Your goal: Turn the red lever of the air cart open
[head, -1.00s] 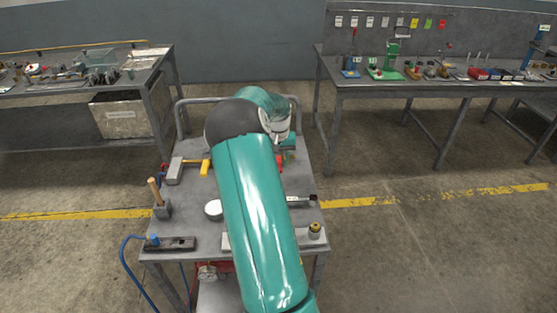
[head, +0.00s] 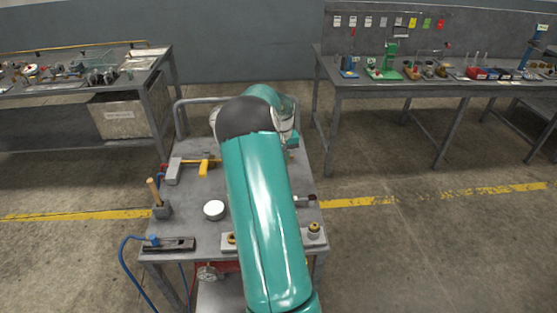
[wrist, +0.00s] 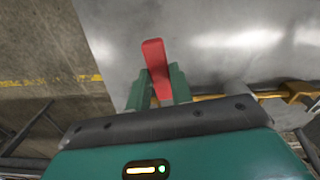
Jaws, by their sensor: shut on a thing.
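The red lever (wrist: 153,52) stands out in the wrist view as a flat red bar. My gripper (wrist: 161,82) has its two green fingers on either side of the lever and is shut on it, with the lever's end sticking out past the fingertips. The lever's pivot is not clearly visible. In the head view, my arm hides the lever and my fingers. The air cart is a grey cart (head: 186,212) with a top rail at its far side.
On the cart top are a grey block with a yellow handle (head: 204,167), a wooden-handled tool (head: 155,192), a white round cap (head: 214,210), a brass fitting (head: 314,230) and a blue hose (head: 126,262). Workbenches stand behind at left (head: 150,72) and right (head: 345,85).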

